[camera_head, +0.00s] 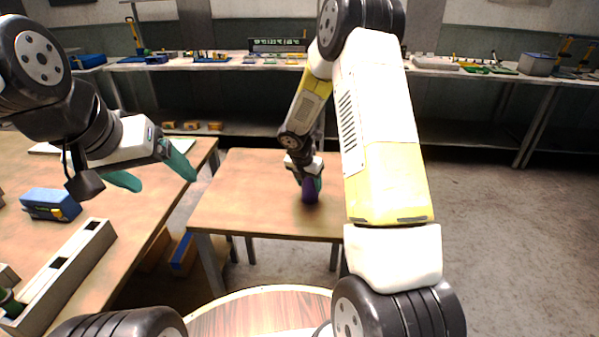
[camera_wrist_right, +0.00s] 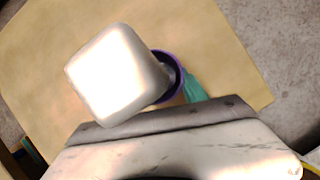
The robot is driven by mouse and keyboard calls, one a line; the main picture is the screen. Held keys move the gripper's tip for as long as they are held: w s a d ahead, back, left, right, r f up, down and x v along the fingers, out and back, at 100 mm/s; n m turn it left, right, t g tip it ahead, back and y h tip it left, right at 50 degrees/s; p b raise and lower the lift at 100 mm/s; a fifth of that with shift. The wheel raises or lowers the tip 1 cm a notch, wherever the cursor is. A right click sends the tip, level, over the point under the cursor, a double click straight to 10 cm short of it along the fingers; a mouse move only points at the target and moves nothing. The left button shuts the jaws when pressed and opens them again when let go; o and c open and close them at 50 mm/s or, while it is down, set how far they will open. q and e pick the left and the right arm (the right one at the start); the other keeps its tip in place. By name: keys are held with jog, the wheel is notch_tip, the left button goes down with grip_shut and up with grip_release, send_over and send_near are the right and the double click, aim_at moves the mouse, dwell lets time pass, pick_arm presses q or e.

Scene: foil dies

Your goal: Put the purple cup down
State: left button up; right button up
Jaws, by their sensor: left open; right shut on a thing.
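The purple cup (camera_head: 310,190) is at the small wooden table (camera_head: 250,215) in the middle of the head view, with a dark shadow beside its base. I cannot tell whether its base touches the tabletop. My right gripper (camera_head: 314,181) is shut on the cup from above. In the right wrist view the cup's purple rim (camera_wrist_right: 165,57) shows beside a teal finger (camera_wrist_right: 194,91), partly hidden behind a white block-shaped part. My left gripper (camera_head: 152,172) is open and empty above the left table, its teal fingers apart.
The left table (camera_head: 120,215) carries a blue box (camera_head: 50,204) and a long grey compartment holder (camera_head: 70,265). A workbench with tools (camera_head: 220,64) runs along the back. The small table's top is bare around the cup. A round wooden surface (camera_head: 260,312) is at the front.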

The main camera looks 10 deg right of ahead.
jog(key=o, duration=1.4)
jog(key=shift+f, duration=0.1)
jog(key=shift+r, duration=0.45)
jog(key=s+a+r+m, duration=0.1)
jog(key=s+r+m, duration=0.35)
jog(key=r, duration=0.55)
jog(key=s+r+m, duration=0.3)
jog(key=s+r, duration=0.3)
jog(key=r, duration=0.4)
jog(key=s+a+r+m+t+y, duration=0.1)
jog(key=s+r+m, duration=0.2)
jog(key=s+m, duration=0.3)
jog(key=s+a+r+m+y, duration=0.1)
jog(key=s+r+m+y, duration=0.1)
jog(key=s+m, duration=0.5)
jog(key=s+a+r+m+t+y, duration=0.1)
jog(key=s+r+m+y, duration=0.1)
jog(key=s+m, duration=0.5)
jog(key=shift+s+r+t, duration=0.3)
jog(key=shift+s+r, duration=0.5)
